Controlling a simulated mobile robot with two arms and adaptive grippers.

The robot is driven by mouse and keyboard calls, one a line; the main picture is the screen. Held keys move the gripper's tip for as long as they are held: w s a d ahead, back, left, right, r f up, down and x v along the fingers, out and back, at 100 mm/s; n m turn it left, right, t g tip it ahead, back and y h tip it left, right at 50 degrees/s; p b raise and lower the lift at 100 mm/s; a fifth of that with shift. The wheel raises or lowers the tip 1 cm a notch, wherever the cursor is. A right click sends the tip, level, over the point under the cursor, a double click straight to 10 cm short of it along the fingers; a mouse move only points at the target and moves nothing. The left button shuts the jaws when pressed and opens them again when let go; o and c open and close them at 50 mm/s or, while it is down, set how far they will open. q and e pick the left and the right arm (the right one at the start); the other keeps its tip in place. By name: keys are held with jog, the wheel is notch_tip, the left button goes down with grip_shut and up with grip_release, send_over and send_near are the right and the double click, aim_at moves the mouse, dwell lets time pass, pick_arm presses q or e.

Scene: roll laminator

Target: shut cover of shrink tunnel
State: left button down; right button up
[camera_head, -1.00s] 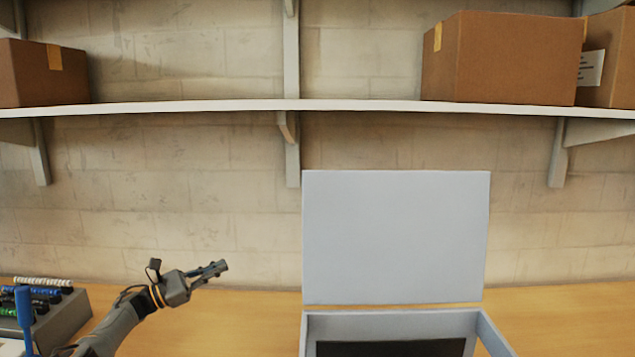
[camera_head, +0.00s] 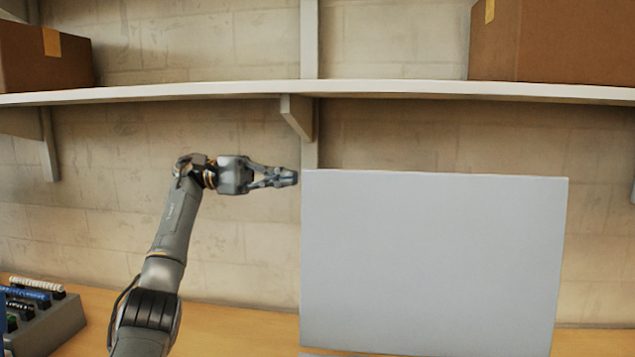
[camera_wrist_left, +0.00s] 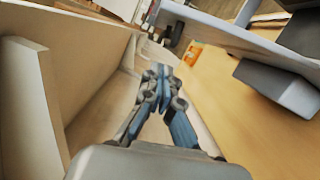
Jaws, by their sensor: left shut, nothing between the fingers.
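The cover (camera_head: 434,262) of the shrink tunnel is a flat grey panel standing upright in the head view. The tunnel's body is almost wholly below the bottom edge of that view. My left gripper (camera_head: 288,177) is shut and empty, beside the cover's upper left corner; I cannot tell whether it touches. The left wrist view shows its closed fingers (camera_wrist_left: 160,85), with a pale grey panel edge slanting across the upper right. My right gripper is in neither current view.
A shelf (camera_head: 200,92) runs along the wall above, with a cardboard box (camera_head: 45,58) at left and another box (camera_head: 560,42) at right. A grey rack (camera_head: 50,325) with colored items sits at lower left on the wooden table (camera_head: 235,327).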

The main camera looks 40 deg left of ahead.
aim_at(317, 181)
pick_arm(q)
jog(key=d, duration=0.2)
jog(key=d+p, duration=0.1)
jog(key=d, duration=0.2)
jog(key=w+d, duration=0.1)
jog(key=d, duration=0.2)
jog(key=shift+d+r+p, duration=0.25)
jog(key=shift+r+p, duration=0.1)
jog(key=shift+s+d+r, duration=0.1)
jog(key=shift+s+d, duration=0.1)
jog(key=shift+s, duration=0.2)
jog(key=shift+d, duration=0.1)
pick_arm(e)
jog(key=shift+w+r, duration=0.3)
jog(key=shift+r, duration=0.2)
jog(key=shift+w+r, duration=0.25)
jog(key=shift+r, duration=0.2)
pick_arm(q)
jog(key=shift+s, duration=0.1)
pick_arm(e)
jog(key=shift+s+a+f, duration=0.1)
